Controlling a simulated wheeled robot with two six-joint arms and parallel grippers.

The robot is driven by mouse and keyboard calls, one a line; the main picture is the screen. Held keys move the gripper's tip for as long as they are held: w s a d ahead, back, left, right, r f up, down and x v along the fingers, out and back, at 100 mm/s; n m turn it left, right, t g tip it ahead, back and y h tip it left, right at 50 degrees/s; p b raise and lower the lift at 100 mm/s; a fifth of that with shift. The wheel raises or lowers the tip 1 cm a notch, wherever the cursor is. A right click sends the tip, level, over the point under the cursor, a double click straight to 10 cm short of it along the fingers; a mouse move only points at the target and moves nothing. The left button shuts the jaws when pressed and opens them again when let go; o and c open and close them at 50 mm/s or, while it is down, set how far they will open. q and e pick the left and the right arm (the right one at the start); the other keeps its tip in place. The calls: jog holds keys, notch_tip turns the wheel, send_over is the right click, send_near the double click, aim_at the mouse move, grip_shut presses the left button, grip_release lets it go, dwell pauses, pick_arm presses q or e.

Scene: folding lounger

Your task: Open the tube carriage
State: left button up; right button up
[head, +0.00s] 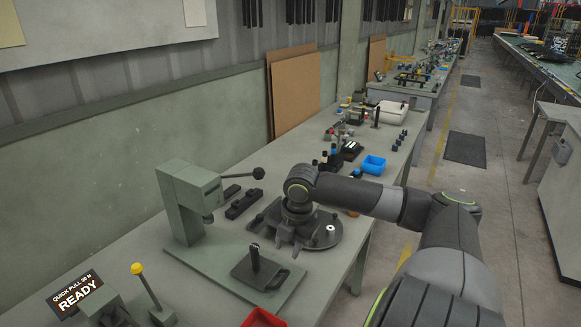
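No part is clearly marked as the tube carriage, so I cannot tell which one it is. A grey-green press (178,200) with a black ball-ended lever (240,174) stands on the bench. On its base plate (215,285) lies a dark plate (275,279) with an upright black handle (255,258). My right gripper (283,240) points down just behind that handle, apart from it, beside a round dark plate (325,232) with a small metal peg. Its two fingers look spread, with nothing seen between them. My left gripper is out of view.
At the lower left are a yellow-knobbed lever (137,268) and a sign (77,294) reading READY. A red bin (262,319) is cut off at the bottom edge. A blue bin (373,165) and small parts stand farther along the bench.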

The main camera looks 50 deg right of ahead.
jog(key=shift+s+r, duration=0.2)
jog(key=shift+r, duration=0.65)
jog(key=shift+s+r, duration=0.15)
jog(key=shift+r, duration=0.7)
jog(key=shift+f, duration=0.1)
